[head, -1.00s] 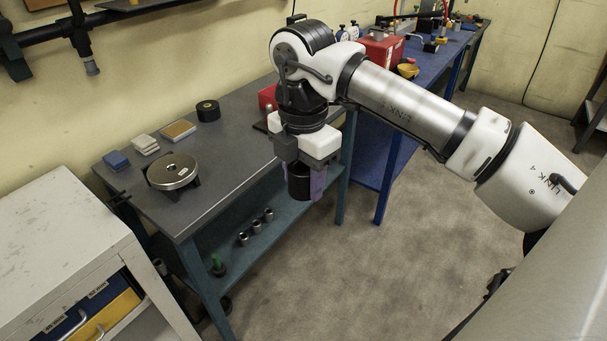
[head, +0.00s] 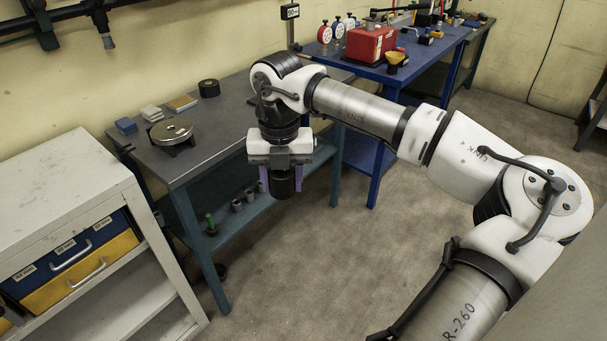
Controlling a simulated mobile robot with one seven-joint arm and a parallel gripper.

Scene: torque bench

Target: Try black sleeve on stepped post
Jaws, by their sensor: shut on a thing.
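My gripper (head: 281,181) hangs pointing down in front of the grey bench's right part. Its purple fingers are shut on a black sleeve (head: 283,184), held upright between them in the air, clear of any surface. I cannot tell for sure which thing is the stepped post. A small post with a green top (head: 210,222) stands on a dark base on the bench's lower shelf, left of and below the gripper, but its steps are too small to make out.
The grey bench (head: 220,130) holds a round metal disc on a stand (head: 172,130), small blocks and a black roll (head: 209,88). Several grey sleeves (head: 238,205) stand on the lower shelf (head: 228,222). A drawer cabinet (head: 70,190) is at left, a blue table (head: 430,50) behind. The floor at right is clear.

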